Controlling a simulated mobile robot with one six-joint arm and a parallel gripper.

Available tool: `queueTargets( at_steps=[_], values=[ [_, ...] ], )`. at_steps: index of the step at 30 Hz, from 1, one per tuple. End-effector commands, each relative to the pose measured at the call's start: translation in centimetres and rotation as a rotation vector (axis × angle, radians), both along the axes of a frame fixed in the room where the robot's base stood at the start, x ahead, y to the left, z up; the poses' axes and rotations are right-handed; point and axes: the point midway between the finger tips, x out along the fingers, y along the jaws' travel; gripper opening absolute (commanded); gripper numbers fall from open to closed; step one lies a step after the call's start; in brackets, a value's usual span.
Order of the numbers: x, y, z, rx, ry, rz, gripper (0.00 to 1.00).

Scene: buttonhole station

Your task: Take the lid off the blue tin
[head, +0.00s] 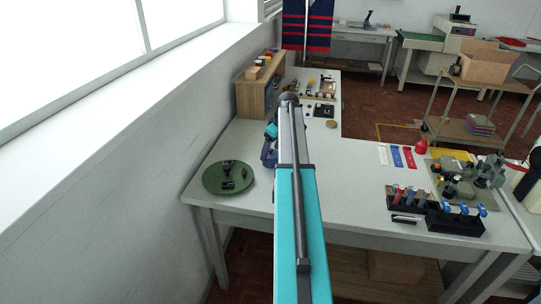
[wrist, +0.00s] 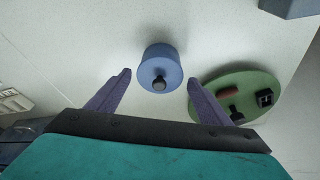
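The blue tin (wrist: 161,57) stands on the pale table in the wrist view. Its lid (wrist: 148,82) is on and carries a black knob (wrist: 159,84). My gripper (wrist: 159,76) is open, with one purple finger on each side of the tin in the picture. Gaps show between both fingers and the tin, and nothing is held. I cannot tell how far the fingertips are above the table. In the head view my arm covers the middle of the table, and I cannot make out the tin clearly there.
A round green tray (head: 209,186) with small dark parts lies left of my arm; in the wrist view it (wrist: 262,77) is close right of the tin. A wooden shelf (head: 247,97) stands behind by the wall. Black tool holders (head: 457,226) are at the front right.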

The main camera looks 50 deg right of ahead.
Motion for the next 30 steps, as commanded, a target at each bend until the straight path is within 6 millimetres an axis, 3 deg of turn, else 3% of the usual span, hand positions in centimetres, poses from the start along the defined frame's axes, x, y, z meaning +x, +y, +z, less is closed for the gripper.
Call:
queueTargets(
  at_steps=[1, 6, 20, 30],
  values=[
    [0.0, 0.0, 0.0, 0.000, 0.000, 0.000, 0.63],
    [0.0, 0.0, 0.0, 0.000, 0.000, 0.000, 0.37],
    [0.0, 0.0, 0.3, -0.001, -0.001, 0.000, 0.36],
    [0.1, -0.1, 2.4, -0.001, -0.001, 0.000, 0.36]
  ],
)
